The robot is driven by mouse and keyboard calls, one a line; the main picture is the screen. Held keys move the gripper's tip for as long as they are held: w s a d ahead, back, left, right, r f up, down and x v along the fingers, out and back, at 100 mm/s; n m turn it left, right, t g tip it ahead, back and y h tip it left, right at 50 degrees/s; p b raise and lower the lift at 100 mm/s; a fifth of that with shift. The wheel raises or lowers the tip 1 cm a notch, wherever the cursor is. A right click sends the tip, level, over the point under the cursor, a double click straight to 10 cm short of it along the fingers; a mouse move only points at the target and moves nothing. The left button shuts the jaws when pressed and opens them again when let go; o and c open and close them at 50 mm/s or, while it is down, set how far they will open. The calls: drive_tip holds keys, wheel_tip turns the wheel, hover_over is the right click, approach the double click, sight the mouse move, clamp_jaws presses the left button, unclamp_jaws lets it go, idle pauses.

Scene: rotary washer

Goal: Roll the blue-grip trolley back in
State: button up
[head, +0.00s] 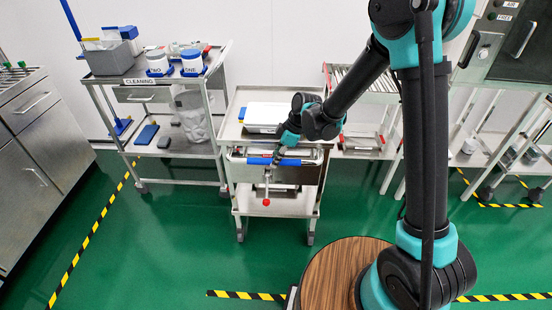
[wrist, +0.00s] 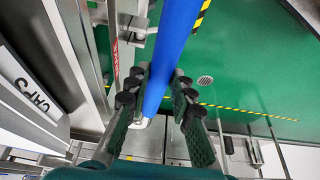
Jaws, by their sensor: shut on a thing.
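The trolley (head: 272,205) is a steel cart with a drawer and a lower shelf, standing between the cleaning cart and a rack. Its front legs stand nearer to me than the cleaning cart's. A blue grip (head: 262,161) runs across its front, and a red ball knob (head: 266,202) hangs below it. My gripper (head: 279,156) is at this grip, coming from the upper right. In the wrist view the blue grip (wrist: 176,45) runs between the two fingers of my gripper (wrist: 156,92), which is shut on it. The exact finger contact is partly hidden.
The cleaning cart (head: 142,92) stands close on the left, with tubs and a grey bin on top. A steel rack (head: 362,145) stands close on the right. A steel cabinet (head: 30,150) is at far left. Green floor with striped tape (head: 90,235) is clear in front.

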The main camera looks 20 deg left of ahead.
clamp_jaws()
drive_tip(key=w+a, duration=0.2)
drive_tip(key=w, duration=0.9)
drive_tip(key=w+a, duration=0.3)
drive_tip(key=w, duration=0.9)
drive_tip(key=w+a, duration=0.3)
drive_tip(key=w, duration=0.9)
drive_tip(key=shift+a, duration=0.2)
drive_tip(key=shift+w+r, duration=0.1)
drive_tip(key=o, duration=0.9)
unclamp_jaws()
drive_tip(key=v, duration=1.2)
